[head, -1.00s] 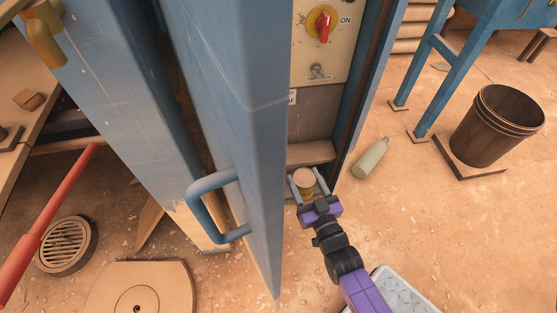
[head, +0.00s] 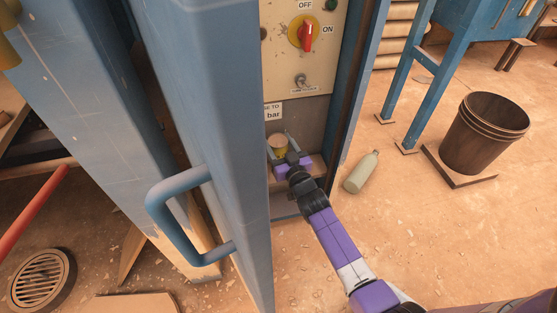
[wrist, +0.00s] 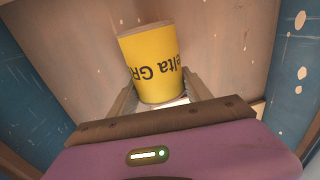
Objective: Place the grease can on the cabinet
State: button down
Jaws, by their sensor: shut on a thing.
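The grease can (wrist: 150,62) is yellow with dark lettering and shows between my fingers in the wrist view. In the head view the can (head: 278,146) is small, with its pale round top showing. My gripper (head: 280,148) is shut on the can. It is inside the open cabinet (head: 296,165), in front of the cabinet's back wall and near the ledge at its bottom. I cannot tell whether the can touches the ledge.
The open blue door (head: 215,90) with its handle (head: 160,210) stands close left of my arm. A panel with a red switch (head: 307,32) is above the gripper. A pale bottle (head: 362,172) lies on the floor to the right, near a brown bucket (head: 485,130).

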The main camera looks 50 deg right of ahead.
aim_at(278, 158)
jog(key=f+b, duration=0.4)
jog(key=f, duration=0.3)
jog(key=shift+s, duration=0.2)
jog(key=shift+w+f, duration=0.1)
jog(key=shift+w, duration=0.05)
jog(key=shift+c, duration=2.3)
grip_release()
